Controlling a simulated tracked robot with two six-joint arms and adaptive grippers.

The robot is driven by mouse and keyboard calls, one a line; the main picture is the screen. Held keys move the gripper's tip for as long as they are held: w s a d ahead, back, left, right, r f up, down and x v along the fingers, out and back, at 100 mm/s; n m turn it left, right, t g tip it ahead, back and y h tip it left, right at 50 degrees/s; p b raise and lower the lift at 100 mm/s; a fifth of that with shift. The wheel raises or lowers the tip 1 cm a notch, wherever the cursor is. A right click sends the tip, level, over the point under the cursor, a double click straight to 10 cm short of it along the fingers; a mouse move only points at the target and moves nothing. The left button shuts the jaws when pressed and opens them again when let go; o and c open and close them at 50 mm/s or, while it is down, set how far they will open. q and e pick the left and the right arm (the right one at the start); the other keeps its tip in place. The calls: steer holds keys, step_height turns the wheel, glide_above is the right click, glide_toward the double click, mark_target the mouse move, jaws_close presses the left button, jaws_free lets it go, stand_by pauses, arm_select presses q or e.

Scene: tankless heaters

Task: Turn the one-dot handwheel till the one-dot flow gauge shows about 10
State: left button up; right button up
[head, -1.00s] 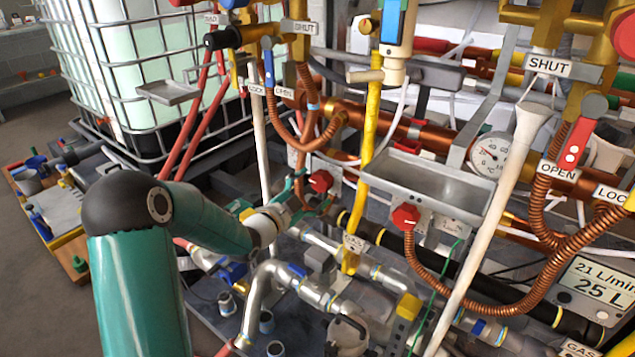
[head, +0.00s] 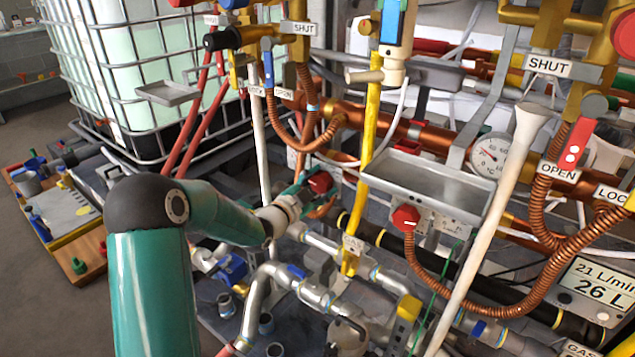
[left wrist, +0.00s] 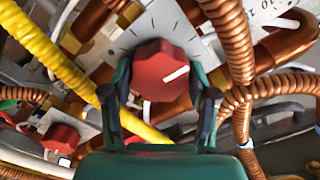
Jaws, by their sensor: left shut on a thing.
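A red knob (head: 320,182) sits on a pale plate low among the copper pipes. The left wrist view shows this red knob (left wrist: 158,70) from close up, with a white pointer line toward its right and tick marks on the plate around it. My left gripper (head: 306,193) has one finger on each side of the knob and is shut on it. A digital display (head: 596,285) at the lower right reads 21 L/min and 26 L. I cannot make out dot marks on the knob or display. My right gripper is not in view.
A second red knob (head: 405,217) sits to the right, below a grey metal tray (head: 430,180). A yellow pipe (head: 368,130) and a white pipe (head: 500,200) stand in front. A round dial gauge (head: 488,155) and a red lever (head: 577,143) are at the right.

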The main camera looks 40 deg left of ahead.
arm_select(q)
steer(key=shift+s+a, duration=0.1)
steer(key=shift+a, duration=0.2)
steer(key=shift+d, duration=0.25)
steer(key=shift+d, duration=0.2)
steer(key=shift+n, duration=0.6)
steer(key=n+b, duration=0.1)
steer(key=n, duration=0.1)
steer(key=shift+r+n, duration=0.1)
steer(key=shift+n, duration=0.2)
steer(key=n, duration=0.4)
steer(key=shift+a+r, duration=0.15)
steer(key=shift+a, duration=0.05)
steer(key=shift+n, duration=0.3)
steer(key=shift+a, duration=0.1)
